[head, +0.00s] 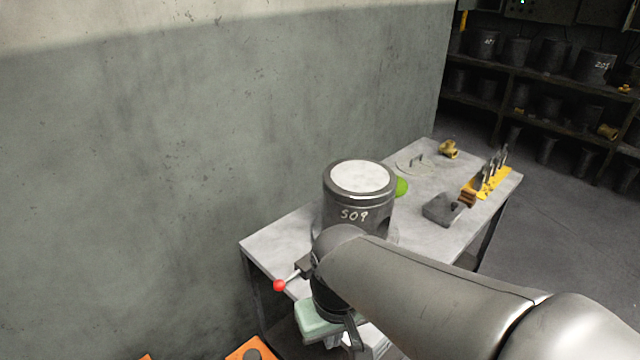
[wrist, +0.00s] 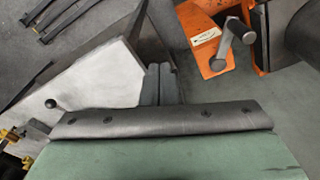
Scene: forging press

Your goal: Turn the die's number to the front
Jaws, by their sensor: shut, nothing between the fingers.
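The die (head: 357,200) is a dark grey cylinder with a pale round top, standing upright on the grey table (head: 285,235) in the head view. My arm hides the lower part of the die. My gripper points down at the table's near edge, in front of and below the die, and is mostly hidden by my wrist in the head view. In the wrist view my gripper (wrist: 159,84) shows two grey fingers closed together, with nothing between them. The die does not show in the wrist view.
A green object (head: 402,187), a dark block (head: 445,208) and a yellow tool rack (head: 488,183) occupy the table's far side. A wall stands left. An orange machine with a crank (wrist: 235,42) is near my gripper.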

